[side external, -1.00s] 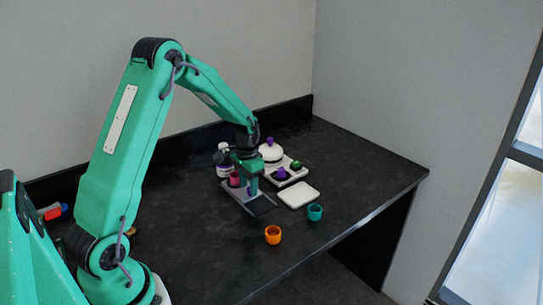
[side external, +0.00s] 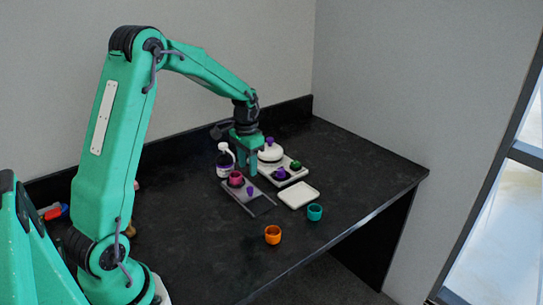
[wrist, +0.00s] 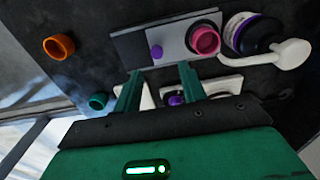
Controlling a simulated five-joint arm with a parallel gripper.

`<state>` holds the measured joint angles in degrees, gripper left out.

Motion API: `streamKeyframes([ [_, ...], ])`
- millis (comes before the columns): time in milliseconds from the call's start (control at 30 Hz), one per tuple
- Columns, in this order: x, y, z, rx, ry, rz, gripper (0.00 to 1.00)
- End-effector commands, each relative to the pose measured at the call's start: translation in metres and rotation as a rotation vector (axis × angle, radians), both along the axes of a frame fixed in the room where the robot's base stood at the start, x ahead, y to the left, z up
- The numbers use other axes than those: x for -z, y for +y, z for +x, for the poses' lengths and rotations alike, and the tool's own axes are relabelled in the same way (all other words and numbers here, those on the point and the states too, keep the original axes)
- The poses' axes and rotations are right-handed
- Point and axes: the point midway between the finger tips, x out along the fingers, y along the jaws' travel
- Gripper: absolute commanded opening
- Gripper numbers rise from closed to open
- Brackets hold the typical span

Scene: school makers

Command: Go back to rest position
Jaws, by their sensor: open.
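My gripper (side external: 247,167) is open and empty.
Orange (side external: 273,235) and teal (side external: 315,212) cups stand near the front edge.

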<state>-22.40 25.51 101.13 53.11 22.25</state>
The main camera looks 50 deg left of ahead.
Motion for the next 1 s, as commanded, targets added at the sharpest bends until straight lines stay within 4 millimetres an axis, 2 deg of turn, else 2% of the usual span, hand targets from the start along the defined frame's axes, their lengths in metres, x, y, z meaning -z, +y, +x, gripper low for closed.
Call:
streamKeyframes([
  [400,-0.003,-0.001,0.000,0.000,-0.002,0.001,0.41],
  [567,-0.012,-0.007,-0.003,0.002,-0.013,0.005,0.41],
  [767,-0.038,-0.026,-0.012,0.003,-0.053,0.019,0.41],
  [1000,-0.078,-0.060,-0.035,0.004,-0.122,0.036,0.41],
])
